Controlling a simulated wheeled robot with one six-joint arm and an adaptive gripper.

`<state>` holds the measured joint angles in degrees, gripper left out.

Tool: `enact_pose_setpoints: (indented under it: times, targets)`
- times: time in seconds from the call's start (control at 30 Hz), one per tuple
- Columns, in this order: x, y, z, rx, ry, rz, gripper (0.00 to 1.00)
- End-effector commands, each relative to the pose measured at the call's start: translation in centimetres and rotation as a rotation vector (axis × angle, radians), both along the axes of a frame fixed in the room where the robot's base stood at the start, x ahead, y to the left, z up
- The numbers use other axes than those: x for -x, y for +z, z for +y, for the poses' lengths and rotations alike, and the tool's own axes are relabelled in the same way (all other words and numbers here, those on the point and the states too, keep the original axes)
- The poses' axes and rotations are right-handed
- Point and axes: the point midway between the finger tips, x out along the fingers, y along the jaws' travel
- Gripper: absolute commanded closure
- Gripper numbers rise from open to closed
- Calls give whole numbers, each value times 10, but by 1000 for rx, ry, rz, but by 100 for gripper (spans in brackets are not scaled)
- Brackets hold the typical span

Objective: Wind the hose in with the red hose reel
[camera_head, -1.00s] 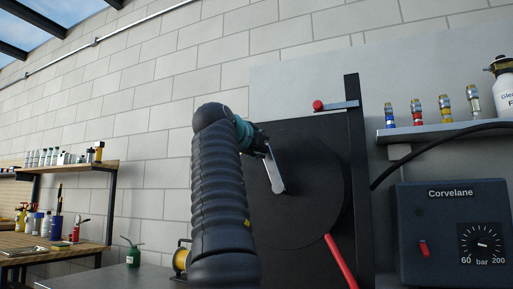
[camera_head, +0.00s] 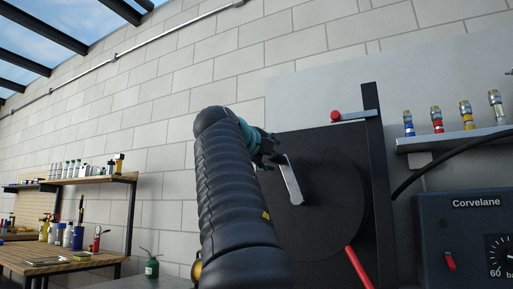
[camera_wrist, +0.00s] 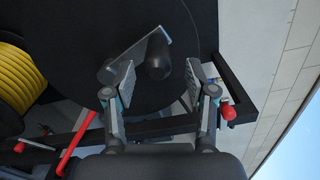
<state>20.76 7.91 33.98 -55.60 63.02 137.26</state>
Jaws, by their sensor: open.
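A pale crank arm (camera_head: 292,182) is on the disc's face. In the wrist view the crank (camera_wrist: 135,52) carries a dark, rounded handle (camera_wrist: 158,58). My gripper (camera_head: 272,150) is at the crank's upper end. In the wrist view my gripper (camera_wrist: 157,82) is open, with one finger to each side of the handle's near end. Contact with the handle cannot be told. My arm hides the disc's left edge in the head view.
A short lever with a red knob (camera_head: 335,116) sticks out near the frame's top. A yellow hose coil (camera_wrist: 22,82) is at left in the wrist view. A Corvelane box (camera_head: 470,235) and a shelf with several fittings (camera_head: 465,139) are at right. A workbench (camera_head: 60,262) is far left.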

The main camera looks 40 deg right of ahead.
Motion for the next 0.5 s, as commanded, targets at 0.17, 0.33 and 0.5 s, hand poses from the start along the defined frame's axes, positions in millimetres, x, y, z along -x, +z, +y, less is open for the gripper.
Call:
enact_pose_setpoints:
  times: [0.17, 0.33, 0.5]
  targets:
    - [13, 0, 32, 0, 3, 1, 44]
    - [21, 0, 53, 1, 1, 1, 44]
    - [26, 0, 63, 1, -1, 0, 44]
